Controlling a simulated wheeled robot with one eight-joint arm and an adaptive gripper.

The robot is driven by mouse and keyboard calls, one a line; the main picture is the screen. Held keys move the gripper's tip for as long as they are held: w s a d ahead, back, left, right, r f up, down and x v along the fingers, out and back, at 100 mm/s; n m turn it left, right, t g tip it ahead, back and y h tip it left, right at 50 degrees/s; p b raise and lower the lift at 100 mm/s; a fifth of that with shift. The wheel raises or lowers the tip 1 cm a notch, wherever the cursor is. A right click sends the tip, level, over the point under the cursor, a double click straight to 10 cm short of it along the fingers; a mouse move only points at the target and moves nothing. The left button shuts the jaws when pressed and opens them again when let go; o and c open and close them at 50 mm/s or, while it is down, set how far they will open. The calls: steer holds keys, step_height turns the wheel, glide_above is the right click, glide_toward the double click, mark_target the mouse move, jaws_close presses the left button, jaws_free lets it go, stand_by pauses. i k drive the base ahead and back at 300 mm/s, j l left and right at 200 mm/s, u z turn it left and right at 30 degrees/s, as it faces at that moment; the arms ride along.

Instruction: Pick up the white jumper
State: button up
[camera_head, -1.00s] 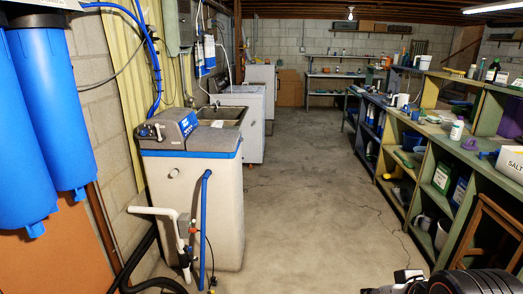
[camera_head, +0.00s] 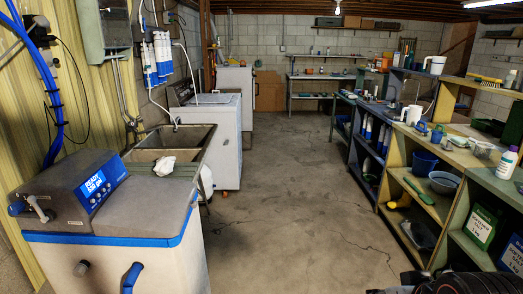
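I cannot make out a white jumper for certain. A small crumpled white thing (camera_head: 164,166) lies at the near edge of the sink (camera_head: 170,140), on the left; it is too small to tell what it is. A dark ribbed part of my own arm shows at the bottom right edge, far from the sink. My gripper's fingertips are not in view.
A water softener (camera_head: 115,215) with a blue-edged lid stands close at the left. A white washer (camera_head: 215,130) stands beyond the sink. Green shelving (camera_head: 455,235) with bottles, bowls and jugs lines the right. The concrete floor (camera_head: 285,200) between is clear.

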mark_target(165, 166)
steer(key=i+l, duration=0.1)
steer(key=i, duration=0.95)
steer(key=i+u, duration=0.15)
steer(key=i, duration=0.9)
steer(key=i+j+u, duration=0.15)
steer(key=i+u, duration=0.85)
steer(key=i+l+u, duration=0.35)
steer(key=i+u, duration=0.25)
steer(key=i, duration=0.15)
steer(key=u, duration=1.25)
steer(key=l+u, duration=0.1)
steer(key=u, duration=0.35)
steer(key=k+u, duration=0.1)
steer(key=u, duration=0.3)
steer(key=k+l+u, duration=0.1)
steer(key=u, duration=0.35)
